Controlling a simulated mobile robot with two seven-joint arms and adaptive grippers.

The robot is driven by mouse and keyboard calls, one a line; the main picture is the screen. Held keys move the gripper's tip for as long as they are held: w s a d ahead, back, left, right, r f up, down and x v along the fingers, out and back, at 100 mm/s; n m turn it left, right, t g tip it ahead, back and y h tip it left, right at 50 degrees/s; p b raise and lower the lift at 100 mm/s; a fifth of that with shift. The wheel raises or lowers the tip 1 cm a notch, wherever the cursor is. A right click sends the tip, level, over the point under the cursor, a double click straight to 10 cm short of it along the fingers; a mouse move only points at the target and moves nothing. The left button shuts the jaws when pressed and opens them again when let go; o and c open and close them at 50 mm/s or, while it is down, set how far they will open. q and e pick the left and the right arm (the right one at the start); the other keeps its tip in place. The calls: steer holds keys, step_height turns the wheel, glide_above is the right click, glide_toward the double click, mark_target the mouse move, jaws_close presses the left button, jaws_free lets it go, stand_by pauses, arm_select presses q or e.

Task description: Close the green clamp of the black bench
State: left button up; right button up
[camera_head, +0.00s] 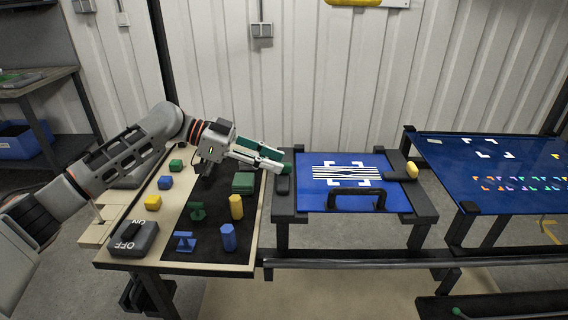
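The black bench (425,206) stands in the middle and carries a blue plate (396,199) with a white pattern and a black handle (357,195). The green clamp (287,169) is at the bench's left edge; its black body (283,186) shows below its green end. My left gripper (281,164) comes in from the left, with its fingertips at or just beside the green end. Contact cannot be made out, and the fingers partly hide the clamp. Whether the fingers are open or shut is unclear. A yellow-ended clamp (411,170) is at the bench's right edge. My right gripper is out of view.
The wooden table (112,247) at left holds blue, green and yellow pieces and an ON/OFF block (134,239). A blue panel (470,165) with coloured marks stands at right. A black rail (350,263) runs below the bench. A corrugated wall is behind.

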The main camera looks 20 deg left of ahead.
mark_target(284, 163)
arm_select(q)
steer(key=shift+x, duration=1.6)
jaws_close()
